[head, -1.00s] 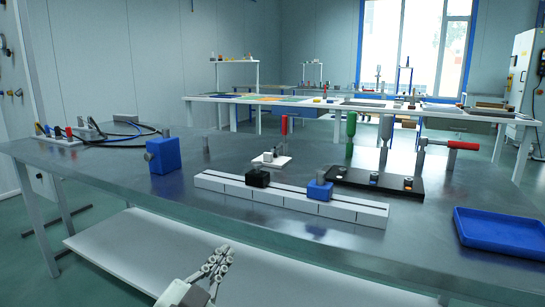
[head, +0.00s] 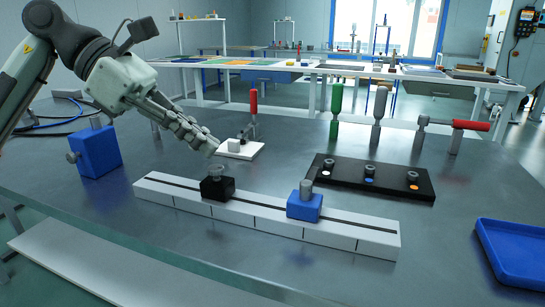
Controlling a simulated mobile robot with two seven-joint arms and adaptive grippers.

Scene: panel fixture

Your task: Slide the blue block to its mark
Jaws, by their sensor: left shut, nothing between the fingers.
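The blue block (head: 304,206) with a grey knob on top sits on the slotted white rail (head: 347,231), right of its middle. A black block (head: 217,189) with a clear-looking knob sits on the same rail, left of the middle. I cannot make out a distinct mark for the blue block; thin lines divide the rail's front face. My left gripper (head: 213,147) is shut and empty, reaching in from the left with its tips above and behind the black block, apart from the blue block. My right gripper is not in view.
A larger blue box (head: 96,152) with knobs stands left of the rail. Behind the rail are a white-based red-handled clamp (head: 253,104), a black plate with several buttons (head: 410,184), and upright green and grey handles. A blue tray (head: 514,252) lies at the right.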

